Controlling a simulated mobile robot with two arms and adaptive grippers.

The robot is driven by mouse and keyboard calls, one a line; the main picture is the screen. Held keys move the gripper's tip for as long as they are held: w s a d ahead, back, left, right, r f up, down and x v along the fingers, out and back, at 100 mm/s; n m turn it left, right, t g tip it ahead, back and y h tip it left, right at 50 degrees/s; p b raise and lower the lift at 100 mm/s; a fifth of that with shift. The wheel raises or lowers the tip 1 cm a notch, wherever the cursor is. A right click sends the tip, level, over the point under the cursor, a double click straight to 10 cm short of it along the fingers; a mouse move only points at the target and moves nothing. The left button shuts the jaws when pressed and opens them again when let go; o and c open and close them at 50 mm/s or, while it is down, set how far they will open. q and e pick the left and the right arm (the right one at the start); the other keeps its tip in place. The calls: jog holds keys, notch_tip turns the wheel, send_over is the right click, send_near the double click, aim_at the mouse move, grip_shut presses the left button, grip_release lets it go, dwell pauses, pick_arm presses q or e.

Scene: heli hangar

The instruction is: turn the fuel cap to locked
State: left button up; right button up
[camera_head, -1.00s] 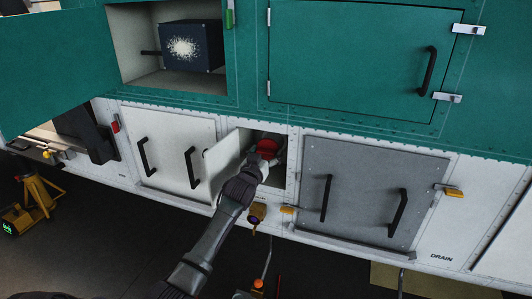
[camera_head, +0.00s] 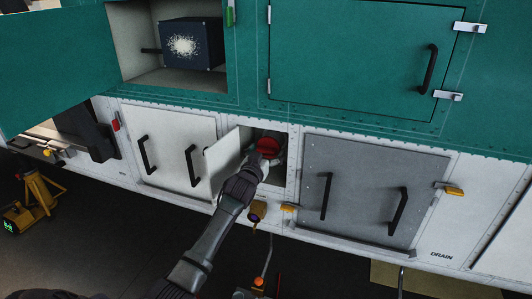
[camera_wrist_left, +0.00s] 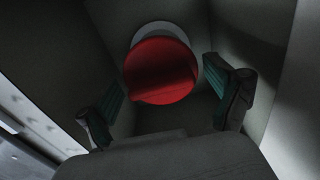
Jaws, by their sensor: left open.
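The red fuel cap (camera_head: 268,147) sits inside a small open bay in the white lower panel; it is round and on a pale ring. My left gripper (camera_head: 259,161) reaches into the bay's mouth just in front of the cap and partly covers it. In the left wrist view the cap (camera_wrist_left: 161,71) lies ahead of the gripper (camera_wrist_left: 168,103), between the two spread fingers and apart from both of them. The gripper is open and empty. The cap's top shows no readable marking. My right gripper is not in view.
The bay's small white door (camera_head: 222,163) stands open close to my left arm. A grey panel (camera_head: 370,190) with black handles is at right, and a closed green door (camera_head: 352,55) is above. A yellow-brown fitting (camera_head: 257,211) hangs below the bay.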

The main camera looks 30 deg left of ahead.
pick_arm(q)
jog(key=v, duration=1.2)
jog(key=shift+f, duration=0.1)
